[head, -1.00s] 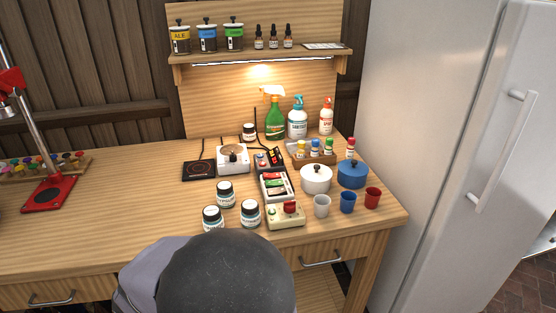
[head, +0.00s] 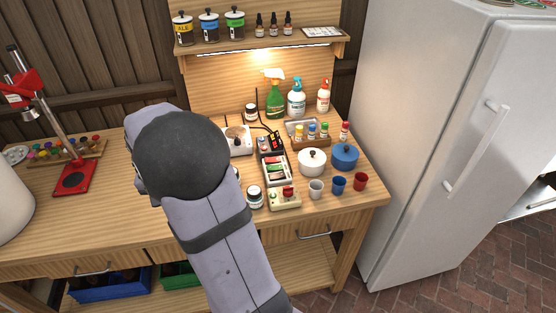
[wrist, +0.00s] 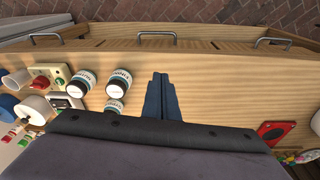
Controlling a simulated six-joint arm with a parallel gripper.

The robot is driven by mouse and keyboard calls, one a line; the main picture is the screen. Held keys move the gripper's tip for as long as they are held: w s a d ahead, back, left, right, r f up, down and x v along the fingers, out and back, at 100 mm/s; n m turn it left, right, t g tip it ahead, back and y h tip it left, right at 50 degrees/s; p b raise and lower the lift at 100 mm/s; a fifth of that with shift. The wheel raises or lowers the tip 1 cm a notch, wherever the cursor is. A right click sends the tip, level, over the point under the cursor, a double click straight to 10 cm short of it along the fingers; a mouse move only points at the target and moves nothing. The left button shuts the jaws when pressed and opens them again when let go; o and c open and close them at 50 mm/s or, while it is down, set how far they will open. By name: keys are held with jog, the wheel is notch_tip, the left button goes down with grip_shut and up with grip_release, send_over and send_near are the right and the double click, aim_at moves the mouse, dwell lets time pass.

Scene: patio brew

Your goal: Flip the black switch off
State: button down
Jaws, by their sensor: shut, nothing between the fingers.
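A white-framed panel (head: 275,171) with green, red and dark parts sits right of my arm in the head view. Its dark part may be the black switch, but it is too small to tell. A small box (head: 263,145) with red and blue parts stands behind it, beside a black power strip (head: 275,140). The panel shows partly at the left of the wrist view (wrist: 66,102). My gripper (wrist: 160,76) is shut and empty above bare tabletop, right of the jars in the wrist view. My arm hides it in the head view.
Jars (wrist: 83,80) stand between my gripper and the panel. A beige box (head: 285,200) with a red knob is in front of the panel. A white pot (head: 312,162), blue pot (head: 345,156) and cups (head: 339,184) stand right. A red-based stand (head: 73,178) is left.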

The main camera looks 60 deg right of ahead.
jog(key=s+d+r+m+g, duration=0.2)
jog(key=s+d+r+m, duration=0.2)
jog(key=d+m, duration=0.4)
jog(key=s+d+r+m+g+h, duration=0.1)
jog(key=s+d+r+m, duration=0.3)
jog(key=d, duration=1.5)
jog(key=m, duration=0.4)
jog(key=shift+s+r+g, duration=0.2)
jog(key=shift+s+g, duration=0.05)
jog(key=shift+g, duration=0.15)
jog(key=shift+d, duration=0.1)
jog(key=p, duration=0.4)
send_over(282, 174)
jog(key=a, duration=0.1)
jog(key=f, duration=0.8)
jog(key=w+f, duration=0.1)
jog(key=f, duration=0.3)
jog(key=shift+a, duration=0.1)
jog(key=shift+s+f+p, duration=0.1)
jog(key=shift+f+p, duration=0.25)
jog(key=shift+f, duration=0.3)
jog(key=shift+f, duration=0.2)
